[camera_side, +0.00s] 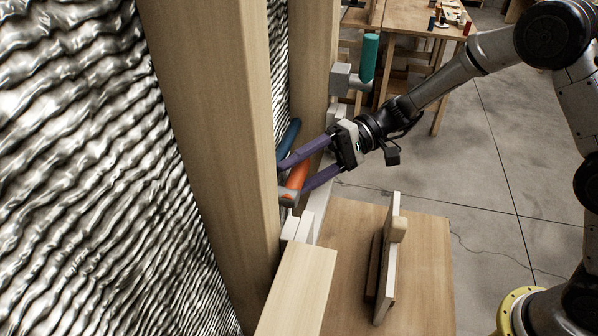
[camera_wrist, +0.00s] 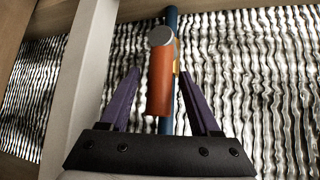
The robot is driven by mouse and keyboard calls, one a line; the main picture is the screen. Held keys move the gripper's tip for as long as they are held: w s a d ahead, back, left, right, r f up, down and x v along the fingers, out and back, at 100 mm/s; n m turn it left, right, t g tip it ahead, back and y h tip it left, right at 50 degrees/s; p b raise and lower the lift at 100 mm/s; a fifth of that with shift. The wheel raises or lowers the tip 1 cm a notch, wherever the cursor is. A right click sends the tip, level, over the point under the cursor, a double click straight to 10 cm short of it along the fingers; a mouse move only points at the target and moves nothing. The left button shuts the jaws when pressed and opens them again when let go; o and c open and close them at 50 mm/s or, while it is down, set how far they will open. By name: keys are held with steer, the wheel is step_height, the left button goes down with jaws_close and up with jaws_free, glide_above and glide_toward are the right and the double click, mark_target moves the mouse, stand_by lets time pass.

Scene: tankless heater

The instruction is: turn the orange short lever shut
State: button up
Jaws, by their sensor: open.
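The orange short lever (camera_wrist: 160,84) hangs down from a round grey pivot (camera_wrist: 161,36) in the wrist view, and a blue pipe or handle (camera_wrist: 172,22) runs behind it. My gripper (camera_wrist: 157,75) is open, with one purple finger on each side of the lever and a visible gap to both. In the side view the orange lever (camera_side: 297,178) lies between the two purple fingers of my gripper (camera_side: 282,180), partly hidden by them. A blue handle (camera_side: 288,137) is just above the upper finger. Whether a finger touches the lever cannot be told in the side view.
A teal cylindrical handle (camera_side: 369,58) on a grey block stands behind the gripper. Wooden posts (camera_side: 215,120) and wavy silver insulation (camera_side: 80,130) are at the left. A wooden table with an upright board (camera_side: 387,260) is below.

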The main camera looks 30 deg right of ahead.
steer(key=shift+a, duration=0.1)
jaws_close()
stand_by(0.3)
stand_by(1.1)
